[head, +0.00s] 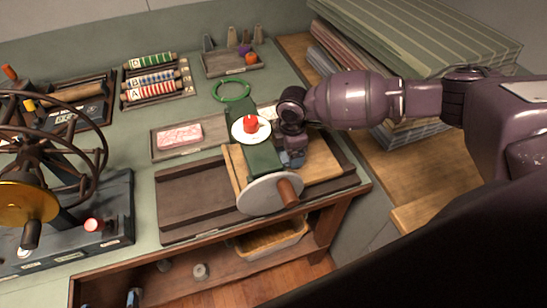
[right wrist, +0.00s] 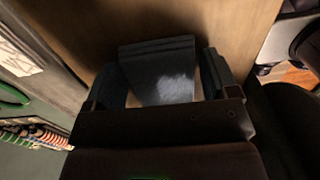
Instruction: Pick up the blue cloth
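The blue cloth (right wrist: 158,75) shows in the right wrist view as a folded grey-blue block lying on a light wooden surface. My right gripper (right wrist: 162,80) is open there, with one dark finger on each side of the cloth. The left finger looks very close to it, and a narrow gap shows on the right. In the head view my right gripper (head: 291,157) is low over a wooden board (head: 318,160); only a small bluish bit shows there, and I cannot tell cloth from finger. My left gripper is not in view.
A green device with a red knob (head: 250,125) and a grey disc (head: 268,194) stands just left of my right gripper. A dark tray (head: 190,205) lies under the board. Stacked striped fabric (head: 430,35) is at the upper right. A wheeled machine (head: 60,190) stands left.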

